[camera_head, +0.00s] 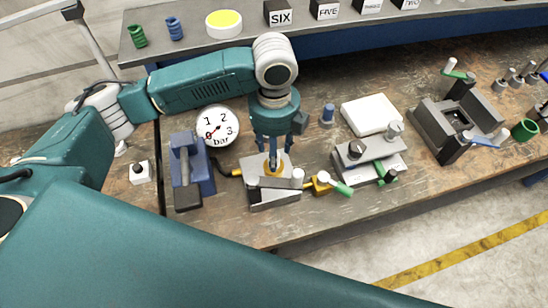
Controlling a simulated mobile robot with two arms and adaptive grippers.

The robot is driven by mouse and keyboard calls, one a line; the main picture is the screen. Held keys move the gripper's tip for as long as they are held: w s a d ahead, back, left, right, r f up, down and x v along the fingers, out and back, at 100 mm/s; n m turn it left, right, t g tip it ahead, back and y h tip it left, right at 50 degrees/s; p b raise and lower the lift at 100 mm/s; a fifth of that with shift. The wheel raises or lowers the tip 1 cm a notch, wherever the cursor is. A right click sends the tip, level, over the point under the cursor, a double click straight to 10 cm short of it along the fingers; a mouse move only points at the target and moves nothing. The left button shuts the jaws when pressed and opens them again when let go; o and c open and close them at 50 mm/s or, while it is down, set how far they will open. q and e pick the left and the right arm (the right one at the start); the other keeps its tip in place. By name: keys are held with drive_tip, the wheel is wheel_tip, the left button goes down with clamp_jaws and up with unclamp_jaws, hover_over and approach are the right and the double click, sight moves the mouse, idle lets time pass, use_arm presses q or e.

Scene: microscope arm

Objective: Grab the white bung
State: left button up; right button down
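I cannot tell for certain which thing is the white bung. A small pale cylinder (298,176) stands on the right side of a grey metal block (275,196). My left gripper (273,158) points down over this block, just left of the pale cylinder. My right gripper is not in view.
A blue vise-like device (190,172) and a round pressure gauge (218,127) stand left of the block. A yellow valve with a green handle (341,188) is at its right. A white box (369,114) and a grey fixture (368,160) stand farther right.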

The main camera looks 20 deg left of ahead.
use_arm(q)
drive_tip(key=shift+s+f, duration=0.15)
drive_tip(key=shift+f, duration=1.2)
clamp_jaws()
